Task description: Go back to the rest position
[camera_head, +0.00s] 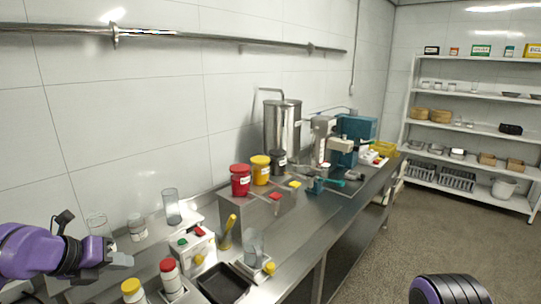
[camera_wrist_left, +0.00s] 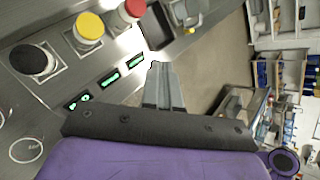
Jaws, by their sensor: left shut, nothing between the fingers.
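My left gripper (camera_head: 122,260) is in the lower left of the head view, above the near left end of the steel bench (camera_head: 318,221). It is shut and holds nothing.
Near the left gripper stand a yellow-capped bottle (camera_head: 132,290), a red-capped bottle (camera_head: 169,274) and a black tray (camera_head: 222,284). A red container (camera_head: 240,180) and a yellow one (camera_head: 260,170) stand farther back. Open floor (camera_head: 420,220) lies right of the bench, before the shelf rack (camera_head: 470,98).

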